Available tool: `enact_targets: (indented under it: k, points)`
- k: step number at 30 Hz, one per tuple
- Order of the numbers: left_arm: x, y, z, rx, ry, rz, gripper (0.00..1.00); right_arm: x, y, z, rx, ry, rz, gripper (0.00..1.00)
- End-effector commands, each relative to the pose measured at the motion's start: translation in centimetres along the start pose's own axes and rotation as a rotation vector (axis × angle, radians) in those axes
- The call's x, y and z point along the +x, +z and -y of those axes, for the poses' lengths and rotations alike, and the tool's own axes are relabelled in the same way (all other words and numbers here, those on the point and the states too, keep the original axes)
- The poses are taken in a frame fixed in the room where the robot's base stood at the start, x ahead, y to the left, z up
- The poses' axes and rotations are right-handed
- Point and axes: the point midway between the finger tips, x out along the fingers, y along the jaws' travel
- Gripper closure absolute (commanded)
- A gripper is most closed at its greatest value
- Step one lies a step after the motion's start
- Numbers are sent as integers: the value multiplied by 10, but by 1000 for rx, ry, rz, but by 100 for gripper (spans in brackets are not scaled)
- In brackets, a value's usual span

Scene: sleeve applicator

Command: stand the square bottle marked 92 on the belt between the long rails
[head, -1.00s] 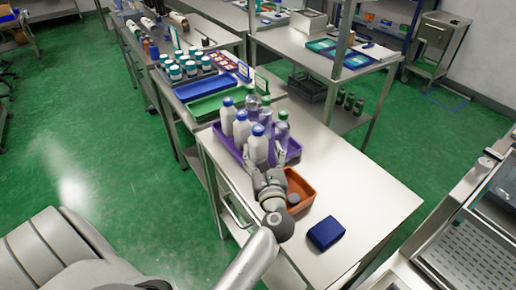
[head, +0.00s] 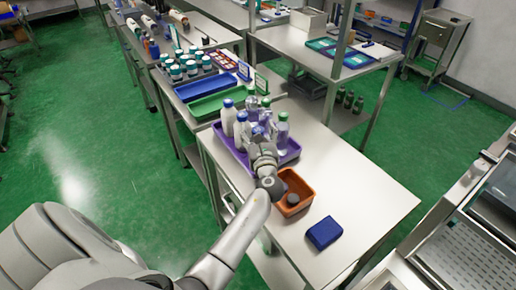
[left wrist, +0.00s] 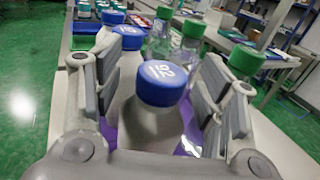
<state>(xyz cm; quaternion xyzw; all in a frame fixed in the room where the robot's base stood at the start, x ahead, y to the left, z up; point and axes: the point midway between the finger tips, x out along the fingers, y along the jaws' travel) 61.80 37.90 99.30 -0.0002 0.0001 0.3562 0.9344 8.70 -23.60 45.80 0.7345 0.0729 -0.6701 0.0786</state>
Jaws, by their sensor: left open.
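In the head view my left gripper (head: 262,138) is over the near part of the purple tray (head: 288,158) and largely hides this bottle. Other blue-capped and green-capped bottles stand close behind it in the tray. I cannot make out the belt or long rails. My right gripper is not in view.
An orange bin (head: 306,203) with a dark round item stands just right of my arm. A dark blue box (head: 324,233) lies nearer. The table's right part (head: 365,190) is clear. A metal machine (head: 462,245) is at the right edge.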

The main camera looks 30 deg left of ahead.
Motion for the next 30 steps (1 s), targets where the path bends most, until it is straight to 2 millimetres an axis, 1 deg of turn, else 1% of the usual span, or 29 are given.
enact_targets:
  k: [3, 4, 18, 19, 30]
  points:
    - [0, 0, 0, 0, 0, 0, 35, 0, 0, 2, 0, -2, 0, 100]
    - [0, 0, 0, 0, 0, 0, 38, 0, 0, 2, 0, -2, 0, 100]
    - [-1, -2, 0, 1, 0, -3, 98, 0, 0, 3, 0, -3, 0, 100]
    - [-1, -2, 0, 1, 0, -3, 100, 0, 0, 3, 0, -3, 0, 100]
    - [-2, -5, 0, 1, 0, -9, 100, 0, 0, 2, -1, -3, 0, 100]
